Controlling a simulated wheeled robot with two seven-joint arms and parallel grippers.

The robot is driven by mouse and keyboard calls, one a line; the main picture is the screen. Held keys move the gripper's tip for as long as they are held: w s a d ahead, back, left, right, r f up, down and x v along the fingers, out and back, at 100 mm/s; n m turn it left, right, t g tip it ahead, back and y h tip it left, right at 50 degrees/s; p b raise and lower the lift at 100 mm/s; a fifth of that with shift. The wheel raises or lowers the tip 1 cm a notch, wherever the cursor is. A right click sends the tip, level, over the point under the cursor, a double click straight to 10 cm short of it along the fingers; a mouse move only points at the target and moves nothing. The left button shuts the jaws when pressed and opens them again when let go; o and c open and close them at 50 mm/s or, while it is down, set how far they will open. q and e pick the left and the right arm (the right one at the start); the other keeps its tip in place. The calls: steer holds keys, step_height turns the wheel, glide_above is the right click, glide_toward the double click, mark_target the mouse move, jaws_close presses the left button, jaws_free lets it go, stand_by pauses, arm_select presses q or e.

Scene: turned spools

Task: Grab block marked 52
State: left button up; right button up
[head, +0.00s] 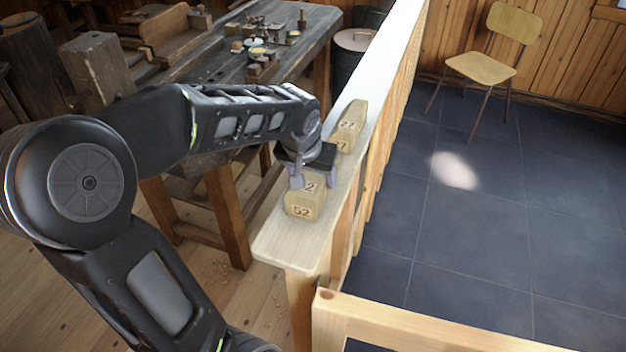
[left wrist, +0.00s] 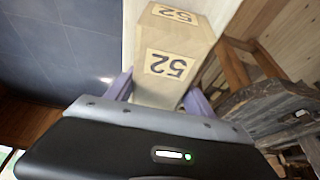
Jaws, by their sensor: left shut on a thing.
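The block marked 52 (head: 303,206) is a tan wooden block with number labels on its top and front faces. It is at the near end of a pale narrow ledge (head: 283,243). My left gripper (head: 310,183) is shut on it, with a purple finger on either side. In the left wrist view the block (left wrist: 172,60) shows between the two fingers, its labels upside down. I cannot tell whether the block still touches the ledge. Another tan block, marked 27 (head: 347,124), stands farther along the ledge behind the gripper. My right gripper is not in view.
A dark workbench (head: 290,50) with small pots and tools stands left of the ledge. A wooden railing (head: 420,328) runs along the front right. A chair (head: 483,66) stands on the open tiled floor at the right. A bin (head: 353,42) is behind the bench.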

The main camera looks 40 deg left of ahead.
arm_select(q)
step_height(320, 180, up, 9)
steer(key=shift+f+b, duration=0.1)
steer(key=shift+b, duration=0.2)
stand_by(0.5)
